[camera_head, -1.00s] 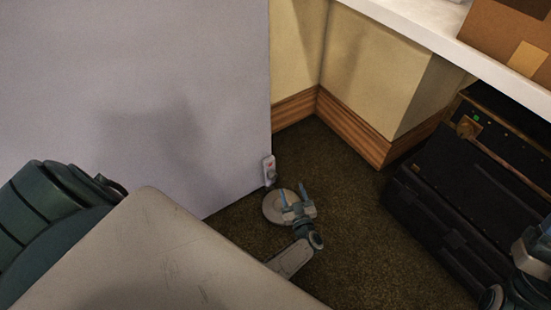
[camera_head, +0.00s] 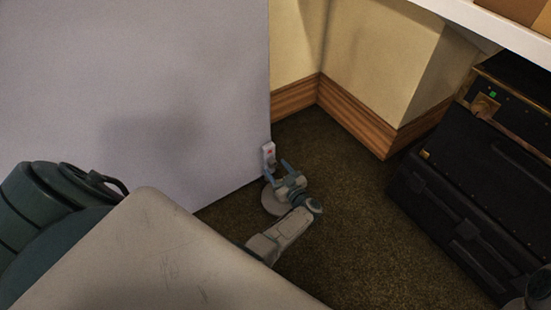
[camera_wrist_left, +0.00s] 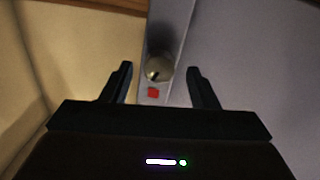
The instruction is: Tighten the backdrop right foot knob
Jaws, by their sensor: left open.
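The backdrop (camera_head: 140,90) is a large pale grey panel on the left in the head view. My left gripper (camera_head: 277,168) is open at the bracket. In the left wrist view, the round metallic knob (camera_wrist_left: 159,68) with a dark slot sits ahead of and between the open fingers (camera_wrist_left: 160,85), above a red square. I see no contact with it.
A black case (camera_head: 465,200) stands on the right under a white counter (camera_head: 500,30). A beige wall with wooden baseboard (camera_head: 350,115) is behind. A pale grey surface (camera_head: 150,250) fills the lower left foreground. Dark carpet (camera_head: 350,210) is free between foot and case.

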